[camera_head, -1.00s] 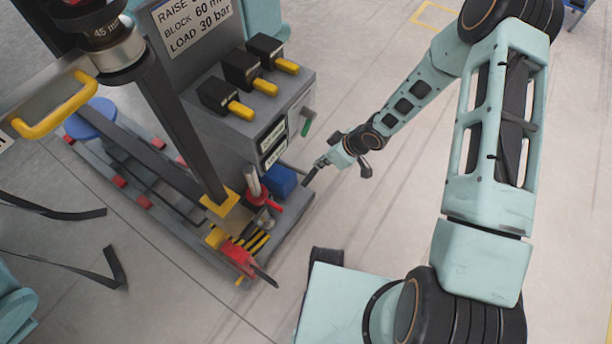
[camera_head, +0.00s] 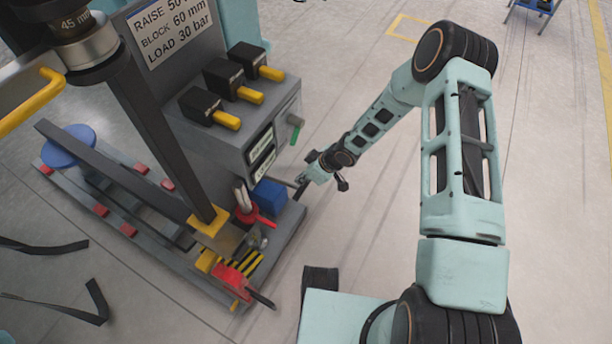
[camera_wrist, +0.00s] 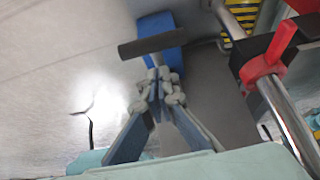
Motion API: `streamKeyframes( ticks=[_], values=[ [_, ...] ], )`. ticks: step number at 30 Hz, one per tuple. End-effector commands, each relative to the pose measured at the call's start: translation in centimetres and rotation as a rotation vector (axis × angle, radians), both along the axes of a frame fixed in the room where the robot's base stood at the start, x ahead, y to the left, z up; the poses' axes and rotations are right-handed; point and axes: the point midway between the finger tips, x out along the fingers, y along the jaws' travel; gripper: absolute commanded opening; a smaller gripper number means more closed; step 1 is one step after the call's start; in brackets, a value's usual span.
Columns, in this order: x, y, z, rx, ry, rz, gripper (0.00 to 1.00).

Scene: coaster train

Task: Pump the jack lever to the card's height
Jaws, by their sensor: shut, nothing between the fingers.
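A card (camera_head: 172,28) on the grey cabinet reads RAISE, partly cut off, then BLOCK 60 mm and LOAD 30 bar. A lever with a dark crossbar grip (camera_wrist: 155,45) on a thin silver stem shows in the wrist view. My gripper (camera_wrist: 160,80) is shut and empty, its fingertips close to the stem just below that grip; I cannot tell whether they touch. In the head view my gripper (camera_head: 301,185) is beside the cabinet's lower right corner, small and partly merged with the dark grip. A collar marked 45 mm (camera_head: 75,22) tops the dark column.
A blue block (camera_head: 270,197) lies on the grey base close to my gripper. Red handles (camera_head: 262,220), a red part with a black end (camera_head: 232,281) and black-yellow stripes stand nearby.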

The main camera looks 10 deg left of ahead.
Motion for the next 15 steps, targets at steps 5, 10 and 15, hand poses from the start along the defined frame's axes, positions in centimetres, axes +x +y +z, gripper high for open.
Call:
streamKeyframes(
  ticks=[5, 10, 15],
  values=[
    [-0.2, -0.5, -2.1, 0.0, 0.0, 0.0, 0.0],
    [-0.2, -0.7, -2.4, 0.0, -0.001, 0.0, 0.0],
    [-0.2, -0.7, -2.4, 0.0, -0.001, 0.0, 0.0]
  ],
)
